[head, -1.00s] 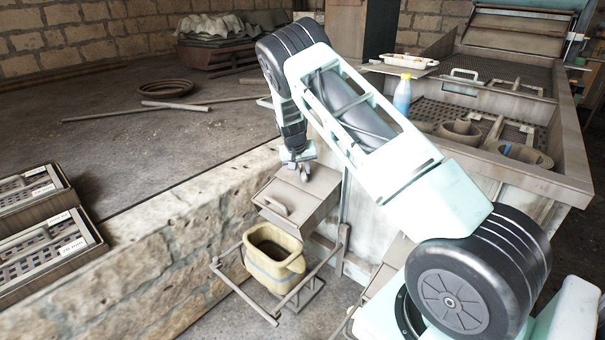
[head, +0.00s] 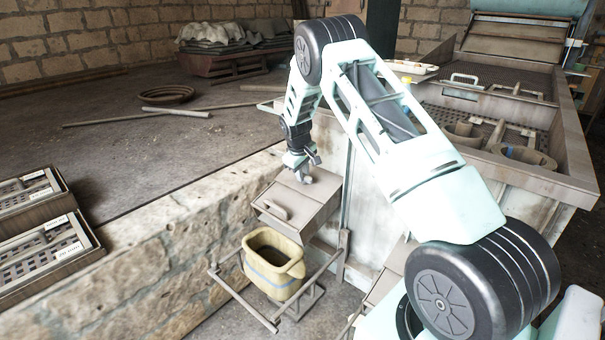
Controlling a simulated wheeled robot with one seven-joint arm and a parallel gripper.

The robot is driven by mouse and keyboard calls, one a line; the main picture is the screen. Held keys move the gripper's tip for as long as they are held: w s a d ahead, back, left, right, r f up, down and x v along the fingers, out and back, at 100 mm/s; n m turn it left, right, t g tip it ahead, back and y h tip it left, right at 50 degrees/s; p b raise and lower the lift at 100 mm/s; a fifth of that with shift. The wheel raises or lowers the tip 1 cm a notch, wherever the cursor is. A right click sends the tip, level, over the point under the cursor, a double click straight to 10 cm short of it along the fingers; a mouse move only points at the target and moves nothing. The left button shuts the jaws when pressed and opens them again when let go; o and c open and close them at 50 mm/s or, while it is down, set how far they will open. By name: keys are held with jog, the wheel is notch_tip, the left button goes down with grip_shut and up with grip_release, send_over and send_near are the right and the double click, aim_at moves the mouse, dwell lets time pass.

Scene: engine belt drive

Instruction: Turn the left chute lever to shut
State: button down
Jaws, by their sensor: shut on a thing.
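The left chute (head: 318,205) is a grey-brown metal box on the side of the big machine, with a bar handle (head: 273,210) on its sloped front. My gripper (head: 304,178) points down at the chute's top edge, behind and above that bar handle. It is shut on a small part there, which I take to be the left chute lever. The fingers hide most of the lever, so its exact angle cannot be made out. A yellow bucket (head: 258,270) with a blue stripe stands below the chute mouth in a metal frame.
A low stone wall (head: 150,245) runs along the left of the chute. Slotted trays (head: 40,240) lie at far left. The machine's wide bed (head: 560,180) with pots is at right. A second chute (head: 385,285) is partly hidden by my arm.

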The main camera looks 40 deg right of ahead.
jog(key=shift+n, duration=0.3)
jog(key=c, duration=1.3)
grip_release()
jog(key=shift+r, duration=0.1)
jog(key=b+v, duration=0.2)
jog(key=v, duration=1.5)
jog(key=shift+r+b, duration=0.15)
jog(key=shift+b, duration=0.25)
jog(key=shift+a, duration=0.1)
